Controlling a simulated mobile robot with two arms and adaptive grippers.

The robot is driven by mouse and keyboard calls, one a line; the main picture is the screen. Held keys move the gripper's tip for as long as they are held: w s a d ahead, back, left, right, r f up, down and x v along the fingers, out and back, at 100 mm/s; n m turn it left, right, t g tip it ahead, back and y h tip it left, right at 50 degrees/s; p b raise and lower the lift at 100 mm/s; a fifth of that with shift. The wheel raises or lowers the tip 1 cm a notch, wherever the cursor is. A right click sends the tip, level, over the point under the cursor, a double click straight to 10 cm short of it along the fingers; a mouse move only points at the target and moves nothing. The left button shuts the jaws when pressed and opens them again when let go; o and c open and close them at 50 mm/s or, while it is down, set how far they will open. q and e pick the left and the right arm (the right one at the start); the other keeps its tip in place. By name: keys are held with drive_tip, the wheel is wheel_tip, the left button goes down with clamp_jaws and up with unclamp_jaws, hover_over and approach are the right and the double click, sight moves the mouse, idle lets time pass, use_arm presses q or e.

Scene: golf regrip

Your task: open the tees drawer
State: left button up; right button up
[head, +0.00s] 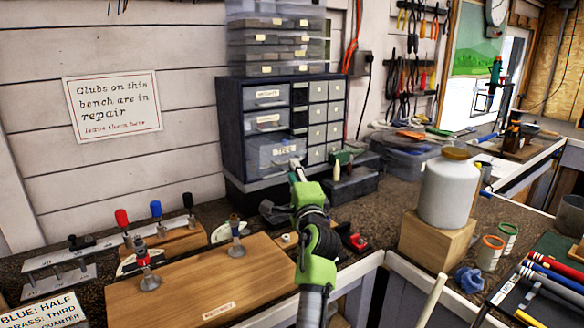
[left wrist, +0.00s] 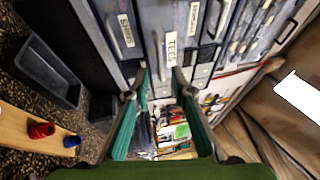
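The tees drawer (head: 265,158), with a white label reading TEES, is the lowest drawer in the left column of the dark cabinet (head: 231,130). Its front looks set forward and right of the drawers above, but I cannot tell how far out it is. My left gripper (head: 297,168) is at its lower right front in the head view. In the left wrist view the TEES label (left wrist: 171,50) is just beyond the left gripper (left wrist: 162,80). Its two fingers are apart with a gap between the tips. Whether they touch the drawer's handle is unclear. My right gripper is not in view.
A wooden block (head: 200,290) with clamps lies at the front left. A white jar (head: 448,190) stands on a wooden block at the right. A dark tray (left wrist: 48,68) shows in the left wrist view.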

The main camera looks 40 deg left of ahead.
use_arm(q)
drive_tip(key=v, duration=0.3)
drive_tip(key=shift+s+d, duration=0.2)
drive_tip(key=shift+d, duration=0.1)
idle(0.3)
